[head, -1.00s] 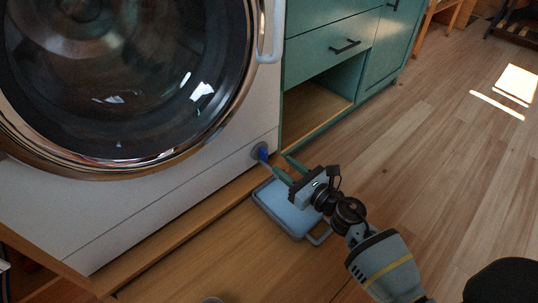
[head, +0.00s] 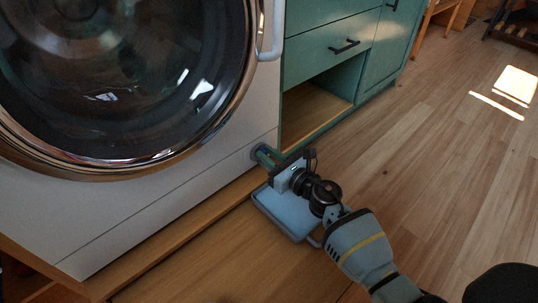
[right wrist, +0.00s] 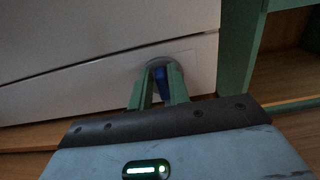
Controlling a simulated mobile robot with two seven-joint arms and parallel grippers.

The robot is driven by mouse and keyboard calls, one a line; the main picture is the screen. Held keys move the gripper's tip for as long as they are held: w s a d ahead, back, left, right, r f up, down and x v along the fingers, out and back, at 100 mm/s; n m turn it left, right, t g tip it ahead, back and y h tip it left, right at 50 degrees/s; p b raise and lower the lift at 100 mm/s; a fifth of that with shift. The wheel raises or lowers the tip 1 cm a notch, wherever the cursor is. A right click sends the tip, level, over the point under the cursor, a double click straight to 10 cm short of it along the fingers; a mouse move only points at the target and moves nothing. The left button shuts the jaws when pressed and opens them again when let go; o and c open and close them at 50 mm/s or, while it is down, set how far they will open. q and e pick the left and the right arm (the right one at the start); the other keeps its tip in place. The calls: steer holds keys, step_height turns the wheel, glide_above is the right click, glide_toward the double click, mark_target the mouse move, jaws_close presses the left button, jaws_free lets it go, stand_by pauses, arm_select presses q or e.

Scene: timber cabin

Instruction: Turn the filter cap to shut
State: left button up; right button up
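The filter cap (right wrist: 160,80) has a blue grip and a grey round rim, low on the white washing machine front. In the right wrist view its blue grip sits between the two green fingers of my right gripper (right wrist: 159,86). The fingers look closed on the grip, one on each side, and the grip appears roughly upright there. In the head view my right gripper (head: 267,156) reaches the grey rim (head: 257,151) and hides most of the cap. My left gripper is not in view.
A green cabinet (head: 330,45) with an open lower compartment stands right of the machine (head: 190,190). A wooden ledge (head: 185,232) runs along the machine's base.

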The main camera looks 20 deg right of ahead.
jaws_close()
steer(key=m, duration=0.4)
steer(key=shift+w+d+m+p, duration=0.1)
steer(key=shift+d+m+p, duration=0.25)
steer(key=shift+m+p, duration=0.05)
steer(key=m, duration=0.4)
steer(key=shift+w+d+f, duration=0.1)
steer(key=shift+d+f, duration=0.2)
steer(key=m, duration=0.3)
steer(key=m+p, duration=0.1)
steer(key=m, duration=0.1)
steer(key=shift+d+f, duration=0.15)
steer(key=shift+f, duration=0.1)
steer(key=shift+w+f+m, duration=0.1)
steer(key=shift+f+m, duration=0.1)
steer(key=shift+m, duration=0.8)
steer(key=shift+f+m, duration=0.15)
steer(key=shift+m, duration=0.85)
steer(key=shift+p, duration=0.3)
